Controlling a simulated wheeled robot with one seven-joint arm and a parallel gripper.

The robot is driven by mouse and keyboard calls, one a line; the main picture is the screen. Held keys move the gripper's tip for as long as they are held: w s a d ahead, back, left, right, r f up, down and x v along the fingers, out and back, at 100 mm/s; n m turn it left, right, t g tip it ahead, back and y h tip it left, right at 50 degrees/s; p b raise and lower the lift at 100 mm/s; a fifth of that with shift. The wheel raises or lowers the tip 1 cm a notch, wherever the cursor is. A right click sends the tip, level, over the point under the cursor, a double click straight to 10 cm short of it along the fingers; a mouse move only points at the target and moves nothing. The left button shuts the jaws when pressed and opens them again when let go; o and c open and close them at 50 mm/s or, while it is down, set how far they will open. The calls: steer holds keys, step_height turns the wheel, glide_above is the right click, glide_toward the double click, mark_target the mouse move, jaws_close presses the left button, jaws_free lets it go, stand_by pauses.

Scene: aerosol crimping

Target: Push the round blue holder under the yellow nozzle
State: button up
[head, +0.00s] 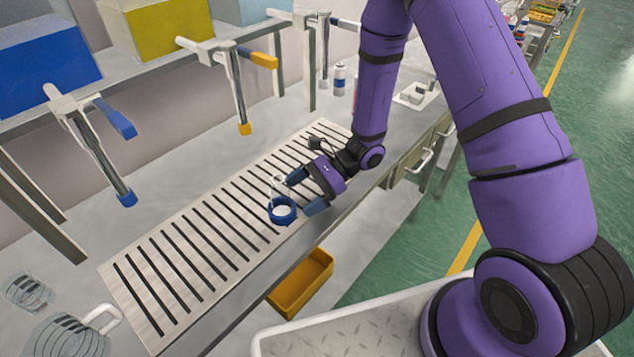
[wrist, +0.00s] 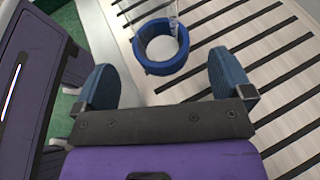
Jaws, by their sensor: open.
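The round blue holder (head: 282,210) stands on the slotted plate (head: 203,240), near its front edge. In the wrist view the holder (wrist: 146,66) is a blue ring with a pale inside, and something clear rises from its far side. My gripper (head: 300,192) is beside the holder at its right. In the wrist view its two blue fingertips (wrist: 166,80) are spread apart, with the holder just ahead of the gap between them. Whether a fingertip touches the holder I cannot tell. The yellow nozzle (head: 244,128) hangs from a stand behind the plate, up and left of the holder.
A blue nozzle (head: 126,199) hangs further left, near a blue box (head: 45,65). A yellow box (head: 165,27) stands on the shelf behind. A bottle (head: 339,79) stands at the back right. The plate left of the holder is clear.

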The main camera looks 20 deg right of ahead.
mark_target(285, 205)
steer(key=shift+x, duration=2.6)
steer(key=c, duration=1)
steer(key=shift+c, duration=0.2)
steer(key=shift+w, duration=0.15)
